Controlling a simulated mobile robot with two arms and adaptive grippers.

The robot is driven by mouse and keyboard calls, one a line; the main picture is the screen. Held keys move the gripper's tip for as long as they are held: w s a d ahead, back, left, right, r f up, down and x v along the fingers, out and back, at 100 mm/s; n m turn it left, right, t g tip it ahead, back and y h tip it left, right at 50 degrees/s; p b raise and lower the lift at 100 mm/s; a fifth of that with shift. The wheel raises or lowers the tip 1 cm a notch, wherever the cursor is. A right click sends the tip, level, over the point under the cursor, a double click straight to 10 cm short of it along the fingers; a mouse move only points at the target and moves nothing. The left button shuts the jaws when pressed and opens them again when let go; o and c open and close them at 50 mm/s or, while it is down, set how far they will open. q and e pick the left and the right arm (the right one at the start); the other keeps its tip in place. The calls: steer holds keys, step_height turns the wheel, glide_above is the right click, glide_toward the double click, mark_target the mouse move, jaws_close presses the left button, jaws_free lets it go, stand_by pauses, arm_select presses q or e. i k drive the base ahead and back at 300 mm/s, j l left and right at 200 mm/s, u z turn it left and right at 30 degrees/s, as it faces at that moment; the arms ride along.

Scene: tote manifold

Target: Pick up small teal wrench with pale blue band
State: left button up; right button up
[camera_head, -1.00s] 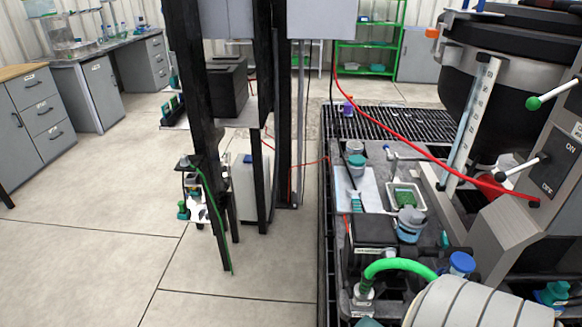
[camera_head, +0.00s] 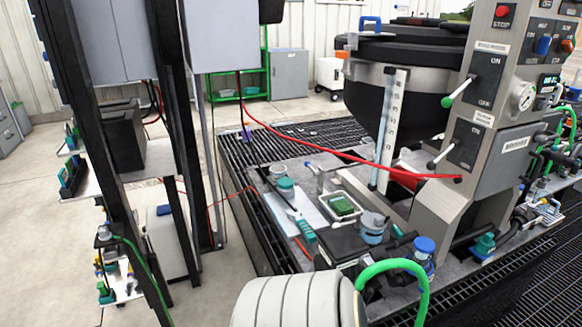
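A small teal item (camera_head: 308,231) lies at the edge of a pale sheet (camera_head: 290,206) on the grey bench top. It is too small to tell whether it is the wrench, and I cannot make out a pale blue band. No other piece in view is clearly a wrench. Neither of my grippers shows in the head view.
A jar with a teal lid (camera_head: 286,188), a tray with a green item (camera_head: 342,205) and a grey-blue pot (camera_head: 373,228) stand on the bench. A red hose (camera_head: 330,146) crosses above it. A ribbed pale cylinder (camera_head: 295,302) fills the front.

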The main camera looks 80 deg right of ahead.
mark_target(309, 235)
steer(key=i+z, duration=0.2)
steer(key=z, duration=0.2)
steer(key=i+z, duration=0.25)
steer(key=z, duration=0.15)
steer(key=i+j+z, duration=0.1)
steer(key=i+z, duration=0.15)
steer(key=z, duration=0.15)
